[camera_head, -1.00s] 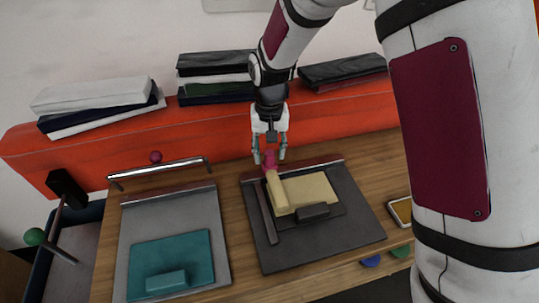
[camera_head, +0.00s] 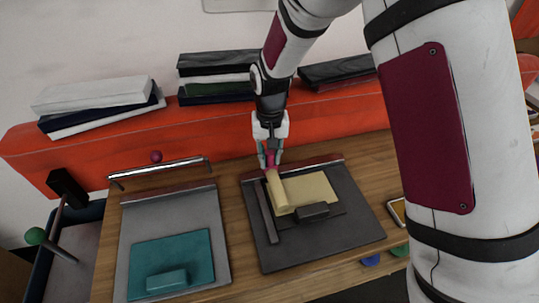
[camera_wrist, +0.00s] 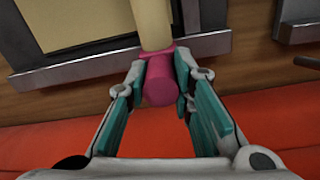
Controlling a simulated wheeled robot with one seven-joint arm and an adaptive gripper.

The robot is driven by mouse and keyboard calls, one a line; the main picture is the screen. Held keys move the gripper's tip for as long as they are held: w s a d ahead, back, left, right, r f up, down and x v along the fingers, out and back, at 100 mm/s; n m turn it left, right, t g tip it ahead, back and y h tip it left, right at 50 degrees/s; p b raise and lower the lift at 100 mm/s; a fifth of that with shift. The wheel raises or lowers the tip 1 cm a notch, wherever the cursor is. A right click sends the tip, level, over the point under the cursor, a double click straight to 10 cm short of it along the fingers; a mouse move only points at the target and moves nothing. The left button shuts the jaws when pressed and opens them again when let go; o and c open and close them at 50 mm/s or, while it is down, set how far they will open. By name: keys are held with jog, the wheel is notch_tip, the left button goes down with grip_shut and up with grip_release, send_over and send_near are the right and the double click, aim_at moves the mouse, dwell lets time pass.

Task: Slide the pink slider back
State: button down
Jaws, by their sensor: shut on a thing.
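A pink knob (camera_wrist: 161,80) forms the near end of a cream bar (camera_wrist: 153,22) in the wrist view. In the head view the cream bar (camera_head: 277,192) lies on a dark grey panel (camera_head: 340,241), its pink end (camera_head: 270,160) toward the back. My gripper (camera_head: 269,157) points down at that end; in the wrist view its teal-padded fingers (camera_wrist: 158,88) are closed in on either side of the pink knob. A separate pink ball (camera_head: 156,157) stands behind the left panel, apart from my gripper. Which pink part is the slider is unclear.
A light grey panel (camera_head: 190,218) with a teal block (camera_head: 166,282) and a metal bar handle (camera_head: 160,171) is at left. A red beam (camera_head: 120,139) with stacked books (camera_head: 217,74) runs behind the wooden table. Blue (camera_head: 371,261) and green (camera_head: 400,250) knobs sit at the front edge.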

jog(key=w+d, duration=0.1)
jog(key=d, duration=0.5)
jog(key=w+d+b, duration=0.1)
jog(key=w+d, duration=0.1)
jog(key=d, duration=0.4)
jog(key=w+d+b, duration=0.1)
jog(key=w+d, duration=0.1)
jog(key=d, duration=0.4)
jog(key=shift+w+d, duration=0.2)
jog(key=shift+d, duration=0.1)
jog(key=c, duration=1.4)
grip_release()
jog(key=shift+r, duration=0.1)
jog(key=shift+o, duration=0.2)
jog(key=shift+w+r, duration=0.1)
jog(key=shift+w+r, duration=0.1)
jog(key=shift+r, duration=0.15)
notch_tip(320, 180, up, 11)
jog(key=shift+s, duration=0.35)
